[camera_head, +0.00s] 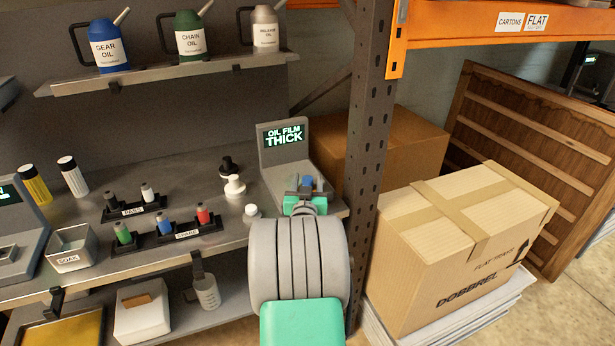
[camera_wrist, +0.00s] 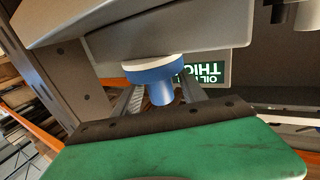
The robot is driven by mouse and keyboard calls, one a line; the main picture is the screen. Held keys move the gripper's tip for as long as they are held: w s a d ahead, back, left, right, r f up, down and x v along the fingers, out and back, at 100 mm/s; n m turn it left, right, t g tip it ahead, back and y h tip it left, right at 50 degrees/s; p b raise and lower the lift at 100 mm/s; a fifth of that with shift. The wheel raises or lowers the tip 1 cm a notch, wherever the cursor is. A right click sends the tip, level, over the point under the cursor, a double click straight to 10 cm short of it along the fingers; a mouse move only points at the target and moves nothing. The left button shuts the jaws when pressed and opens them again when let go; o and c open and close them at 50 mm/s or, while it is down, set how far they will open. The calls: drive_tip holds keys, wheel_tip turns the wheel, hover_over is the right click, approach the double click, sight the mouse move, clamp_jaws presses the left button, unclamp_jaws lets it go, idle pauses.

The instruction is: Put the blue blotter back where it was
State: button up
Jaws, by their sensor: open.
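The blue blotter (camera_wrist: 155,77) has a blue knob and a pale disc-shaped pad. In the wrist view its pad appears to be against the grey base of the oil film tester (camera_wrist: 150,30). The blotter also shows as a small blue patch (camera_head: 308,181) in the head view, in front of the tester's sign reading "OIL FILM THICK" (camera_head: 283,138). My gripper (camera_wrist: 163,96) is open, with its fingers on either side of the blue knob. Whether a finger touches the knob is unclear. My gripper (camera_head: 305,192) partly hides the tester's base in the head view.
Black (camera_head: 228,165) and white (camera_head: 234,186) knobbed pieces stand left of the tester, near a small white-topped piece (camera_head: 251,212). Two labelled racks (camera_head: 178,238) with small coloured pieces are farther left. A post (camera_head: 370,120) and cartons (camera_head: 455,245) bound the right side.

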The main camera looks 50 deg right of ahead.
drive_tip(key=v, duration=0.5)
drive_tip(key=shift+s+a+f+b, duration=0.15)
drive_tip(key=shift+f+b, duration=0.2)
drive_tip(key=shift+b, duration=0.05)
drive_tip(key=shift+o, duration=0.4)
drive_tip(key=shift+s+a+f, duration=0.1)
drive_tip(key=shift+s+a, duration=0.05)
drive_tip(key=shift+a, duration=0.05)
drive_tip(key=b, duration=0.4)
drive_tip(key=shift+d+f+b, duration=0.2)
drive_tip(key=shift+f+b, duration=0.15)
drive_tip(key=shift+b, duration=0.05)
drive_tip(key=b, duration=0.4)
drive_tip(key=shift+r, duration=0.2)
drive_tip(key=shift+r+b, duration=0.25)
drive_tip(key=shift+b, duration=0.2)
drive_tip(key=shift+w+d+r, duration=0.2)
drive_tip(key=shift+w+r, duration=0.05)
drive_tip(key=shift+w, duration=0.05)
drive_tip(key=x, duration=0.5)
drive_tip(key=r+x, duration=0.1)
drive_tip(key=x, duration=0.1)
drive_tip(key=shift+w+d+p, duration=0.15)
drive_tip(key=shift+w+p, duration=0.05)
drive_tip(key=shift+p, duration=0.15)
drive_tip(key=shift+c, duration=0.3)
